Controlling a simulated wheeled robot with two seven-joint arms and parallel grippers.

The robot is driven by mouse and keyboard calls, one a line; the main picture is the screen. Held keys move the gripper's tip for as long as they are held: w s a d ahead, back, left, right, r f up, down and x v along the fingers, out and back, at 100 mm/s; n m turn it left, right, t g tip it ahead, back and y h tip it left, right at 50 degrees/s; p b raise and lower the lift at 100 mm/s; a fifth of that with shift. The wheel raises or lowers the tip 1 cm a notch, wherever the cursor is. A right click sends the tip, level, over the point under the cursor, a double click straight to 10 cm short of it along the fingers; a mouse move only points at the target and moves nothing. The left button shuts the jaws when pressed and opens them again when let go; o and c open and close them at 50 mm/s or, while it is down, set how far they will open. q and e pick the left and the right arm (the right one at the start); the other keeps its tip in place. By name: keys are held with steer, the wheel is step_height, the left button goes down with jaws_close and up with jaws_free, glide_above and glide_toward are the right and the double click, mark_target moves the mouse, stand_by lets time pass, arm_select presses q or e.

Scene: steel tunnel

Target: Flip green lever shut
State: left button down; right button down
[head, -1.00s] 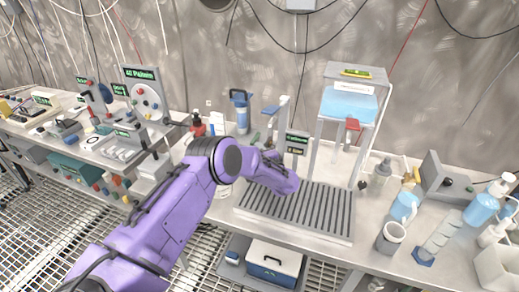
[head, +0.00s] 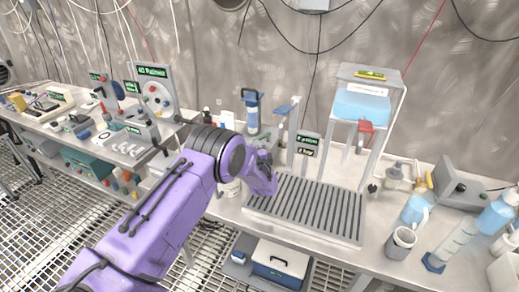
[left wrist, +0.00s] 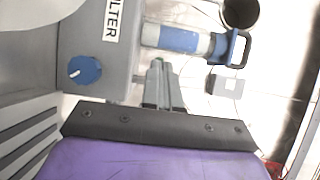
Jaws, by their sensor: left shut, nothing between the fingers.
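I cannot make out a green lever with certainty in either view. My left gripper (left wrist: 157,68) shows in the left wrist view as a slim grey finger pair, pressed together and empty. Its tips point at the gap beside a grey panel (left wrist: 100,50) labelled "FILTER" and a blue and white cylinder (left wrist: 178,38). I cannot tell whether they touch anything. In the head view its purple body (head: 262,178) hangs over the left end of the ribbed tray, and its fingertips are hidden. My right gripper is not in view.
The panel carries a blue knob (left wrist: 85,70). The ribbed grey tray (head: 305,208) is bare. Behind it stand a blue cylinder (head: 252,112) and a frame with a light-blue tank (head: 362,105). Bottles and a beaker (head: 401,241) crowd the right of the bench.

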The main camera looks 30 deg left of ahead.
arm_select(q)
steer(key=shift+a, duration=0.1)
stand_by(0.4)
steer(key=b+v, duration=0.1)
steer(key=v, duration=1.2)
